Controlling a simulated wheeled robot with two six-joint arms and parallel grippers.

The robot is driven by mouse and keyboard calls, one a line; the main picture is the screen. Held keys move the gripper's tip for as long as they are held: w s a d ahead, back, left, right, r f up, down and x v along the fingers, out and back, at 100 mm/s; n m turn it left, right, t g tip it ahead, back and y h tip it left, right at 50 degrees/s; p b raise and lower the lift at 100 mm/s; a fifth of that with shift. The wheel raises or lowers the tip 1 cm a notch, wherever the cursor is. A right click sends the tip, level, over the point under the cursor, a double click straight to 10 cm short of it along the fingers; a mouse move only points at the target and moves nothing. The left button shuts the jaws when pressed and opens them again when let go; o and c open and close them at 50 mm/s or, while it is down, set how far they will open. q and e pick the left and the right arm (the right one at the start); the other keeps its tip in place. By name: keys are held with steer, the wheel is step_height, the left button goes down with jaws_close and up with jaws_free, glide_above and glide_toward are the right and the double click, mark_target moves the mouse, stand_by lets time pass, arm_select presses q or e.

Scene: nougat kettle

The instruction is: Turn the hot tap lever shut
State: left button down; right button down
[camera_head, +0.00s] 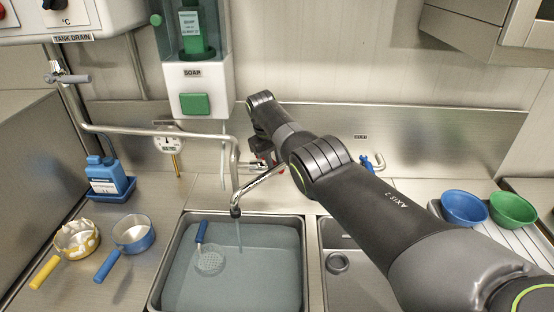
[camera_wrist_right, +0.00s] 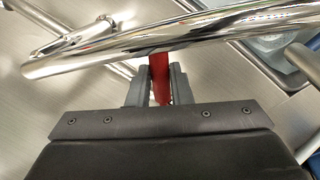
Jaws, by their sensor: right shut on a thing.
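The red hot tap lever (camera_wrist_right: 160,76) stands between the two fingers of my right gripper (camera_wrist_right: 156,88) in the wrist view, and the gripper is shut on it. The chrome spout (camera_wrist_right: 180,38) crosses just beyond the fingertips. In the head view my right arm reaches over the sink to the tap and hides most of the lever and gripper. The spout (camera_head: 262,188) points down over the left basin, and a thin stream of water (camera_head: 239,236) falls from its end. My left gripper is not in view.
The left basin (camera_head: 185,292) holds water and a blue-handled skimmer (camera_head: 201,232). A blue lever (camera_head: 367,163) is right of the arm. Two pans, yellow (camera_head: 70,243) and blue (camera_head: 125,240), stand left. Blue (camera_head: 463,206) and green (camera_head: 512,208) bowls sit right.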

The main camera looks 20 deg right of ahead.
steer(key=shift+a, duration=0.1)
stand_by(0.3)
steer(key=c, duration=1.3)
jaws_free()
steer(key=shift+r, duration=0.1)
steer(key=shift+r, duration=0.2)
steer(key=a+r+b, duration=0.3)
steer(key=r, duration=1.3)
steer(key=shift+s+a+r, duration=0.15)
steer(key=shift+s+r, duration=0.15)
